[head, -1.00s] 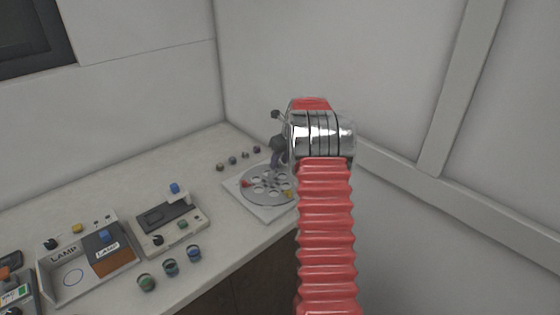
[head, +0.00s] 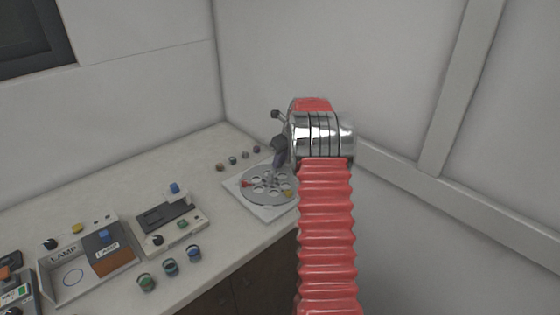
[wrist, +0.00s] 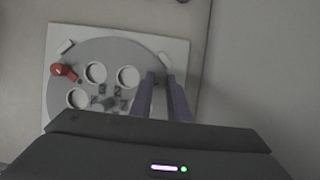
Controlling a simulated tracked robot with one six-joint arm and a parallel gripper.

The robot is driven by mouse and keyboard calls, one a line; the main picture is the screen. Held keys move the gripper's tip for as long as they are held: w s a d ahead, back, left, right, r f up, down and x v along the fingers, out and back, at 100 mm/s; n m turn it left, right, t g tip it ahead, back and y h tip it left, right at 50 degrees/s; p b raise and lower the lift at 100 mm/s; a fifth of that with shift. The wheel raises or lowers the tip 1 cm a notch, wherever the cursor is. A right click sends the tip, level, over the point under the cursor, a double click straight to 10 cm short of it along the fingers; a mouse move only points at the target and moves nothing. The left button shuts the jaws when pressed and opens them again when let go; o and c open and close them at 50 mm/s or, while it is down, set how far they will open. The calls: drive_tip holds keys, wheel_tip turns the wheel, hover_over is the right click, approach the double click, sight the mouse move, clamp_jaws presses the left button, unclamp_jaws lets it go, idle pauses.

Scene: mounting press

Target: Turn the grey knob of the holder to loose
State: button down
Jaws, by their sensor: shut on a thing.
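The holder (head: 262,200) is a round grey disc with several round wells on a white square plate at the back of the bench. It also shows in the wrist view (wrist: 100,52). A red knob (wrist: 65,71) stands on its left rim, and a yellow knob (head: 289,194) shows at the right in the head view. My gripper (wrist: 161,74) points down at the disc's right side in the wrist view, with its two fingers a small gap apart. It is shut on the grey knob, which the fingers hide.
A device with a blue knob (head: 174,188), a lamp box (head: 85,270) and several jars (head: 171,267) stand on the bench at left. A wall is close on the right.

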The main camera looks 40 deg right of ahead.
drive_tip(key=shift+n+y, duration=0.5)
drive_tip(key=shift+n, duration=0.7)
drive_tip(key=c, duration=1.7)
unclamp_jaws()
drive_tip(key=shift+o, duration=0.2)
wheel_tip(320, 180, up, 10)
